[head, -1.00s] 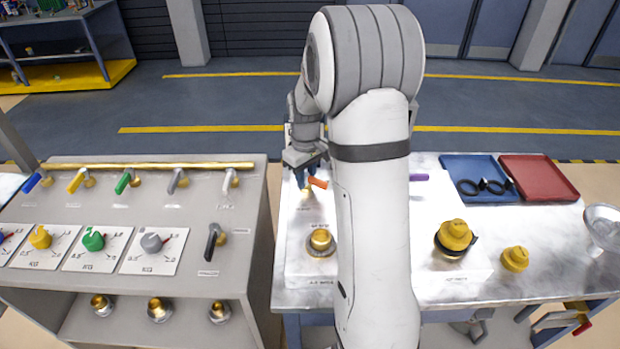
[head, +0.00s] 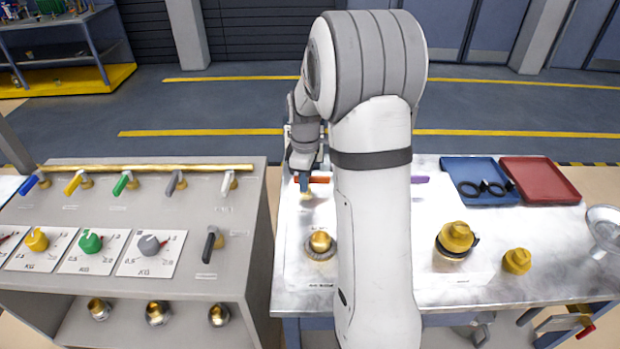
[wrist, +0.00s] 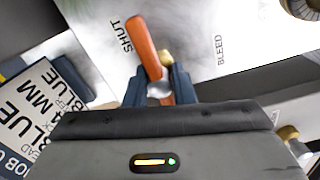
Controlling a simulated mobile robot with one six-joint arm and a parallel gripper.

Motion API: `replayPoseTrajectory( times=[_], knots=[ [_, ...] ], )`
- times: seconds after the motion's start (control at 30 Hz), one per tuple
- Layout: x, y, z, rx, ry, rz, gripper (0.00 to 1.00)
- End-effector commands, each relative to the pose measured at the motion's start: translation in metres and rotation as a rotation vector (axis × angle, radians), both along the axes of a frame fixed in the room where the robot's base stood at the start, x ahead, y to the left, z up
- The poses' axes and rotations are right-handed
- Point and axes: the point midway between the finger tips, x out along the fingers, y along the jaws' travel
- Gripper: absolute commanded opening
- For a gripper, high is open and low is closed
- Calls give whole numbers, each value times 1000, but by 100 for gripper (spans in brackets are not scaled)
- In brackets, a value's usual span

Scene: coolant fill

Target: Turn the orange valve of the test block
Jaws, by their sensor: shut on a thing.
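The orange valve lever (head: 319,180) is on the test block (head: 298,262), at the left end of the metal bench. In the head view it lies nearly level across the picture. In the wrist view the orange lever (wrist: 147,45) runs up between my fingers, with the printed words SHUT to its left and BLEED to its right. My gripper (wrist: 157,84) is shut on the lever near its silver hub. My gripper (head: 305,186) also shows from above in the head view, where my arm hides part of the block.
A purple lever (head: 420,180) shows right of my arm. Yellow caps (head: 455,237), a blue tray (head: 478,198) with black rings, a red tray (head: 540,165) and a funnel (head: 604,226) are on the bench's right side. A grey panel (head: 130,215) with coloured levers and dials stands left, across a narrow gap.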

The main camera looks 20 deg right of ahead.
Motion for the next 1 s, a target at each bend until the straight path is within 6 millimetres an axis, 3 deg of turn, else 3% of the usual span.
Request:
replayPoseTrajectory(
  times=[0.37, 0.4, 0.63, 1.0],
  knots=[
    [-4, 2, -3, 5, 15, 5, 0],
    [-4, 2, -3, 5, 15, 5, 24],
    [-3, 1, -2, 3, 9, 4, 43],
    [-1, 1, 9, 1, 2, 4, 45]
  ],
)
